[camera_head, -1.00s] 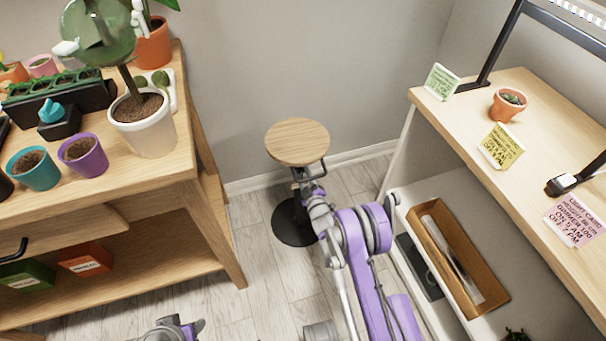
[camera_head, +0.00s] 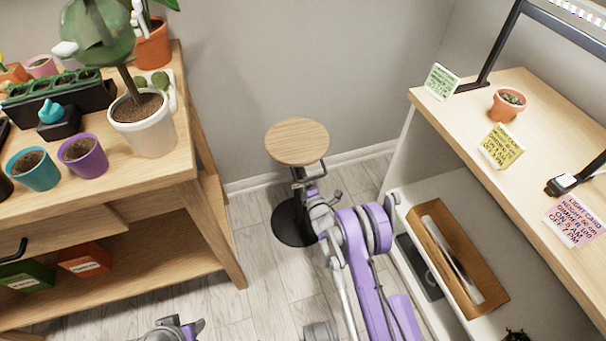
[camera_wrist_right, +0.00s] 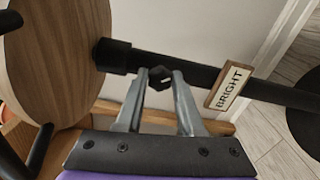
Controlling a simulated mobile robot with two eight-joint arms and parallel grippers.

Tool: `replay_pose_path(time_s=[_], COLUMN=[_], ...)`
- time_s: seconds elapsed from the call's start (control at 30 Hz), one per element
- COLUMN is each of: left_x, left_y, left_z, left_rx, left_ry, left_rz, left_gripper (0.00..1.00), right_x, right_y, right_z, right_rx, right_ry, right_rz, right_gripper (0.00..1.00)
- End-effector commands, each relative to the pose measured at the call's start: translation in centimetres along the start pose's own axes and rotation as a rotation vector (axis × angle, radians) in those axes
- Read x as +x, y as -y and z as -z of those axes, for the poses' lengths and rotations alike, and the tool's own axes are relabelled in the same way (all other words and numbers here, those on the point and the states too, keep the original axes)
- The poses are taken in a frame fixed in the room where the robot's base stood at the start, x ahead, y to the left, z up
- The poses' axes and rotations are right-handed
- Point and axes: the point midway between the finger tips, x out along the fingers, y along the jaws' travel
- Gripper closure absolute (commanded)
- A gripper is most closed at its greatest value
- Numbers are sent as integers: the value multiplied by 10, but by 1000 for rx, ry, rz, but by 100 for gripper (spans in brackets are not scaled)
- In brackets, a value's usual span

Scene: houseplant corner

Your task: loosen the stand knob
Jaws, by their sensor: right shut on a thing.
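The stand has a round wooden top (camera_head: 297,142), a black post (camera_wrist_right: 192,72) and a round black base (camera_head: 290,225) on the floor. It stands upright between the bench and the shelf. The small black knob (camera_wrist_right: 160,78) sits at the side of the post, below the top. My right gripper (camera_wrist_right: 159,82) is shut on the knob, with one grey finger on each side of it; in the head view my right gripper (camera_head: 311,188) is at the post, and the knob is hard to make out there. Part of my left arm shows at the bottom edge; its jaw state is unclear.
A wooden bench (camera_head: 150,185) with pots and a plant is on the left. A white shelf unit with a wooden top (camera_head: 470,125) is on the right, holding a cardboard box (camera_head: 458,262). A "BRIGHT" tag (camera_wrist_right: 230,88) hangs on the post. The wall is close behind.

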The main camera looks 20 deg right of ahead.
Motion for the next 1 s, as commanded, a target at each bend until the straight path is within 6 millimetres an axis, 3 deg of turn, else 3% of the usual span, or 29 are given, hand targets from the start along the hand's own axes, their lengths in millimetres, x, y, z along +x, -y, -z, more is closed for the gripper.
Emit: replay_pose_path(time_s=[0.6, 1.0], left_x=[0, 0], left_y=[0, 0], left_z=[0, 0], left_rx=[0, 0], left_ry=[0, 0], left_rz=[0, 0], left_gripper=[50, 50], right_x=[1, 1], right_y=[-2, -2], right_z=[-1, -1], right_rx=[-575, -839], right_ry=[2, 2], right_rz=[-3, -3], right_gripper=[100, 100])
